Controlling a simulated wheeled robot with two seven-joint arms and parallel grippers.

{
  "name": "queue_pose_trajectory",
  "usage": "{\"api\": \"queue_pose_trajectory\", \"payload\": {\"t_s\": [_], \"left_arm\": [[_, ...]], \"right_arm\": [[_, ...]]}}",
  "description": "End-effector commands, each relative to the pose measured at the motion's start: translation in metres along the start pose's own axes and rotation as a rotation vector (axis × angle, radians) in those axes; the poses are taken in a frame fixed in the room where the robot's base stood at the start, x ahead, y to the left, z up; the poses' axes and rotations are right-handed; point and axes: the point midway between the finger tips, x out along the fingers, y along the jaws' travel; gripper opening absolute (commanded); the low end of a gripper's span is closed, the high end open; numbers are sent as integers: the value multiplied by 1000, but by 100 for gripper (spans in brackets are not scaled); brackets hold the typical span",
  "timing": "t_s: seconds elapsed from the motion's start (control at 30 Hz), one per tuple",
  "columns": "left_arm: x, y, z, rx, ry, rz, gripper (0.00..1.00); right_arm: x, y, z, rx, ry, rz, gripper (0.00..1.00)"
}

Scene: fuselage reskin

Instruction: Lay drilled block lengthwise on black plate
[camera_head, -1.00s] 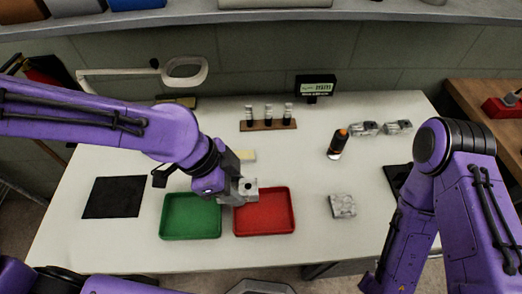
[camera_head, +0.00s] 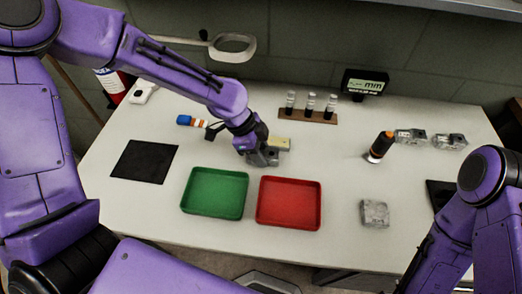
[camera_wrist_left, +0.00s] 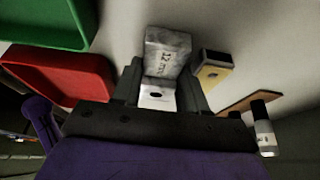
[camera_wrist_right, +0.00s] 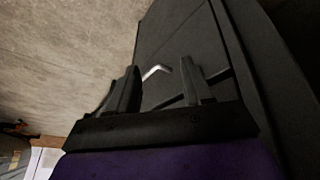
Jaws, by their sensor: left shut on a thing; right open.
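The drilled block is grey-white, with a dark hole in one face and a "12" mark on another. It shows between the fingers of my left gripper in the left wrist view (camera_wrist_left: 157,97). My left gripper (camera_head: 262,158) is shut on it, behind the green and red trays. In the head view the block is mostly hidden by the gripper, and I cannot tell whether it touches the table. A flat black square plate (camera_head: 145,161) lies at the table's left, bare. My right gripper (camera_wrist_right: 158,88) is open and empty in the right wrist view; its fingers are outside the head view.
The green tray (camera_head: 215,194) and red tray (camera_head: 289,203) stand in front of the left gripper. A yellowish block (camera_head: 280,143) lies close behind it. A grey block (camera_head: 374,213) and an orange-topped bottle (camera_head: 380,146) stand right. The table between plate and green tray is clear.

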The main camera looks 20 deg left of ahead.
Motion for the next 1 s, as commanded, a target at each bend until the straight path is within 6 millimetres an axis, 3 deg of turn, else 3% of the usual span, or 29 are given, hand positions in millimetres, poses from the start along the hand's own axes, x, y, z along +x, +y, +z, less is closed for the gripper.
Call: {"api": "queue_pose_trajectory", "payload": {"t_s": [0.23, 0.27, 0.3, 0.67, 1.0], "left_arm": [[3, 0, 1, 0, 1, 0, 0], [3, 0, 1, -1, 0, 1, 49], [2, 0, 1, -1, 0, 0, 53], [-7, 0, -1, -1, 1, -1, 53], [-90, -1, -2, 0, 2, -4, 53]], "right_arm": [[1, 0, 0, 0, 0, 0, 50], [1, 0, 0, 0, 0, 0, 50], [1, 0, 0, 0, 0, 0, 50], [-1, 0, 0, 0, 0, 0, 50], [-9, 1, -4, 0, 0, 0, 50]]}}
